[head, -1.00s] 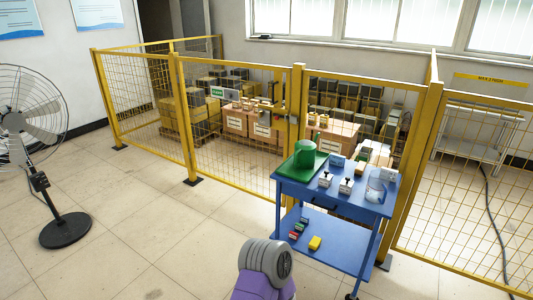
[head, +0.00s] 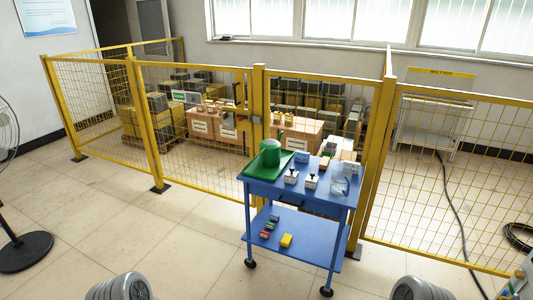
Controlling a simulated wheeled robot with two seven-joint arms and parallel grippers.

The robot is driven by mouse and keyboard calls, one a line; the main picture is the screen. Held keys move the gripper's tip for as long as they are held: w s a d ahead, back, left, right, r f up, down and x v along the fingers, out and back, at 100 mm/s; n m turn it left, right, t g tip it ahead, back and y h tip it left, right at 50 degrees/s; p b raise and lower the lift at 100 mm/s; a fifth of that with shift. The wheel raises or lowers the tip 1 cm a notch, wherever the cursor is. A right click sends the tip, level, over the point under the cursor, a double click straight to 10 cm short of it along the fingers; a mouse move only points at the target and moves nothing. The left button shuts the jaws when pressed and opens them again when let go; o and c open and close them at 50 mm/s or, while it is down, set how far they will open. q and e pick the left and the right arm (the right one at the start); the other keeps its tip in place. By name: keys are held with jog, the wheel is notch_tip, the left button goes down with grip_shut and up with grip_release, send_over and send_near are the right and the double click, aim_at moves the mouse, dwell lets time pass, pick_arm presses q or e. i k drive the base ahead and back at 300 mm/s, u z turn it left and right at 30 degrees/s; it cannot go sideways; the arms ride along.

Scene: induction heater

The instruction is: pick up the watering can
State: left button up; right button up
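The green watering can (head: 271,155) stands on a green mat (head: 257,174) at the back left of the blue cart's top (head: 302,197). Its narrow upper part points up. The rest of its shape is too small to make out clearly. Two grey rounded parts of my arms show at the bottom edge. Neither of my grippers is in view, and nothing touches the can.
Small boxes and a clear jug (head: 341,178) share the cart's top. Its lower shelf (head: 318,248) holds several small coloured items. A yellow mesh fence (head: 205,150) stands close behind the cart. A fan base (head: 25,252) is at left. Floor before the cart is clear.

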aim_at(269, 149)
jog(key=u, duration=0.25)
jog(key=i, duration=0.55)
jog(key=u, duration=0.5)
jog(key=i, duration=1.65)
jog(key=z, duration=0.35)
